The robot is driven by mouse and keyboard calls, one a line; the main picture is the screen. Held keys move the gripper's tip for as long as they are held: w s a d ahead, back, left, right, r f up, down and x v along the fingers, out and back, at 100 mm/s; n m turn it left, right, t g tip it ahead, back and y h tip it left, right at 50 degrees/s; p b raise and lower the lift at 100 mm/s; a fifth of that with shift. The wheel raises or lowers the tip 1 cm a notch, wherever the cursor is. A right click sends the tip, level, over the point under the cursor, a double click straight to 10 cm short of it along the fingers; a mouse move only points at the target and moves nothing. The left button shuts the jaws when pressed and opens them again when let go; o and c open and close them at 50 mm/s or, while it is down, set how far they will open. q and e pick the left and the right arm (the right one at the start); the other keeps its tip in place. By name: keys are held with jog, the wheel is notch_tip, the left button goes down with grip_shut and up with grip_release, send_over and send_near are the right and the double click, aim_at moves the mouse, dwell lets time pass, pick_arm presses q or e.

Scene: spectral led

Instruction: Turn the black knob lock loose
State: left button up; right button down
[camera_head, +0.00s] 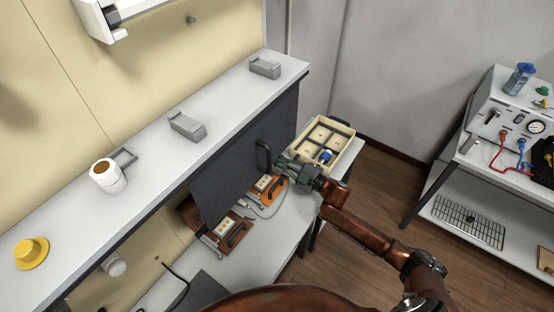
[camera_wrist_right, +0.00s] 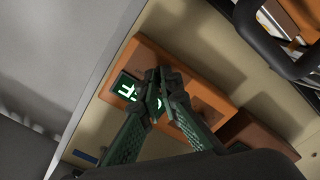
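My right gripper (camera_head: 287,166) reaches in from the right, in front of the dark upright panel (camera_head: 240,140) under the shelf. In the right wrist view its two green fingers (camera_wrist_right: 161,82) converge over an orange box (camera_wrist_right: 190,75) and their tips are very close together. A small dark part lies at the tips; I cannot tell whether it is the black knob or part of the fingers. The black knob lock cannot be made out clearly in either view. My left gripper is not in view.
Orange boxes (camera_head: 231,233) with black handles stand on the lower bench. A cream divided crate (camera_head: 343,137) is close beside my right gripper.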

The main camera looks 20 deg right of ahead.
dwell(0.4)
jog(key=c, duration=2.2)
grip_release()
jog(key=shift+o, duration=0.2)
jog(key=v, duration=1.2)
jog(key=shift+w+d, duration=0.1)
